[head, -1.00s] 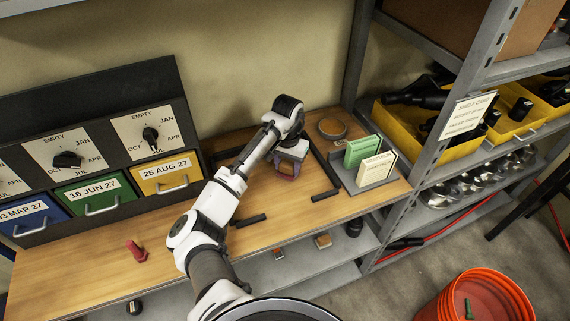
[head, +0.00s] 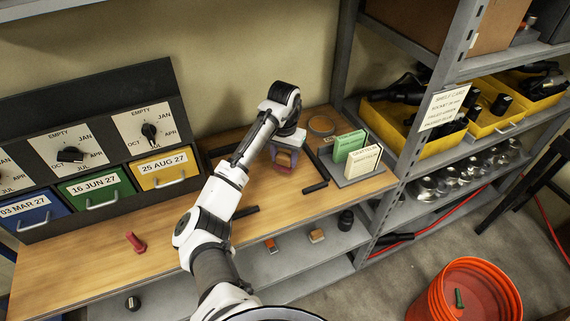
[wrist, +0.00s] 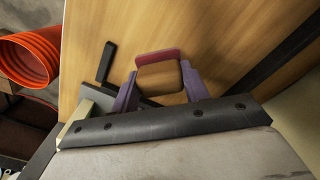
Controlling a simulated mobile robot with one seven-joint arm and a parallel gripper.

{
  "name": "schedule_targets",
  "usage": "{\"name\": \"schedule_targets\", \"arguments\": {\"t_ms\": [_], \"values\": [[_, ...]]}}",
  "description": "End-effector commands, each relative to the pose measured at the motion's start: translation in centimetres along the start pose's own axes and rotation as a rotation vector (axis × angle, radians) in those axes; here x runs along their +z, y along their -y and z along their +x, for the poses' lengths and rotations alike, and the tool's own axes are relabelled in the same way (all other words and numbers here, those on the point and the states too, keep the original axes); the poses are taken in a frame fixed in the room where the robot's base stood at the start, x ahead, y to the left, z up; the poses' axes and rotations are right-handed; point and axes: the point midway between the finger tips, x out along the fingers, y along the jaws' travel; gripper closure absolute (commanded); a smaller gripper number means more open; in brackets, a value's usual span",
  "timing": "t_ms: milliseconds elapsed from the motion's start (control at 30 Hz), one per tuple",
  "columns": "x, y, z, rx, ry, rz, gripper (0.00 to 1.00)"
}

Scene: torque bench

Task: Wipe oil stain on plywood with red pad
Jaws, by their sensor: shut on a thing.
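My gripper (head: 284,160) has purple fingers and is over the right part of the wooden bench top (head: 165,225). It is shut on the red pad (wrist: 158,57), which shows a dark red edge and a wood-coloured face between the fingers in the wrist view. The red edge also shows low between the fingers in the head view (head: 283,169). I cannot tell whether the pad touches the wood. I cannot make out an oil stain; the wood beneath the gripper is partly hidden.
Dark strips (head: 315,187) lie around this area. A holder with green (head: 349,145) and cream (head: 363,160) cards stands to the right, with a round brown disc (head: 321,125) behind. A dial cabinet (head: 90,160) stands left; a red object (head: 135,242) lies before it.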

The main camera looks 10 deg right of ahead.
Motion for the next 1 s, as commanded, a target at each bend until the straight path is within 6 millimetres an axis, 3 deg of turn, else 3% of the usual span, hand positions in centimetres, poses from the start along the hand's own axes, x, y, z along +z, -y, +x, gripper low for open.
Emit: {"name": "schedule_targets", "arguments": {"t_ms": [333,1000], "values": [[-0.5,0.5,-2.6,0.000,0.000,-0.001,0.76],[-0.5,0.6,-2.7,0.000,0.000,-0.002,0.76]]}}
